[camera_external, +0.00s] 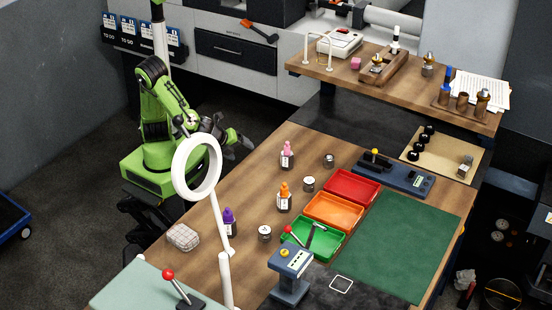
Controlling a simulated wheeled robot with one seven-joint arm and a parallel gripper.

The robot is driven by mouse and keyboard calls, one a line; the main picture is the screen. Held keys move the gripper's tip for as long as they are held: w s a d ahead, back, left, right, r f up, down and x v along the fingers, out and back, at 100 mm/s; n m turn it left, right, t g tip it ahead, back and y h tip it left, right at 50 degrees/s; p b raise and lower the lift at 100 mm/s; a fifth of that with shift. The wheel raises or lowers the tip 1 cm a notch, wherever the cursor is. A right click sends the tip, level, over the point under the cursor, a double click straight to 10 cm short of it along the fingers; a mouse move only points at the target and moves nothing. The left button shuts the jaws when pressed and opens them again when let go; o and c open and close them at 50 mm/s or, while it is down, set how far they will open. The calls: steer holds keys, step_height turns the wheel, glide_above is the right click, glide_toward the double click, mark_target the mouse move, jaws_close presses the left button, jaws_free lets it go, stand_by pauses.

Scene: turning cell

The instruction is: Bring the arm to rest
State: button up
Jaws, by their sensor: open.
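My gripper (241,140) is at the end of my green and black arm, at the left end of the wooden workbench (262,165). Its fingers are dark and small in this view, and they are spread apart with nothing seen between them. The arm is folded close to its green base (150,177), with the gripper pointing right, over or beside the bench's far left edge. The white ring lamp (197,167) stands in front of the arm and hides part of it.
On the bench are bottles with pink (287,155), orange (284,195) and purple (229,222) tops, small jars, and red (352,187), orange (334,211) and green (311,240) trays. A green mat (410,245) lies right. A raised shelf (340,72) stands behind. Floor left is mostly clear.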

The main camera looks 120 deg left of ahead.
steer(key=s+d+r+n+t+h+p, duration=0.1)
steer(key=s+d+r+n+h+p, duration=0.1)
steer(key=r, duration=0.4)
steer(key=s+d+r+n+t+h+p, duration=0.1)
steer(key=s+d+r+n+h+p, duration=0.1)
steer(key=s+d+r+n+h, duration=0.1)
steer(key=s+d+r+n+h+p, duration=0.2)
steer(key=s+d+r+n, duration=0.3)
steer(key=s+r, duration=0.3)
step_height(320, 180, up, 2)
steer(key=shift+d+r+t+h, duration=0.1)
steer(key=shift+d+t+h, duration=0.3)
steer(key=shift+h, duration=0.1)
steer(key=shift+c, duration=0.5)
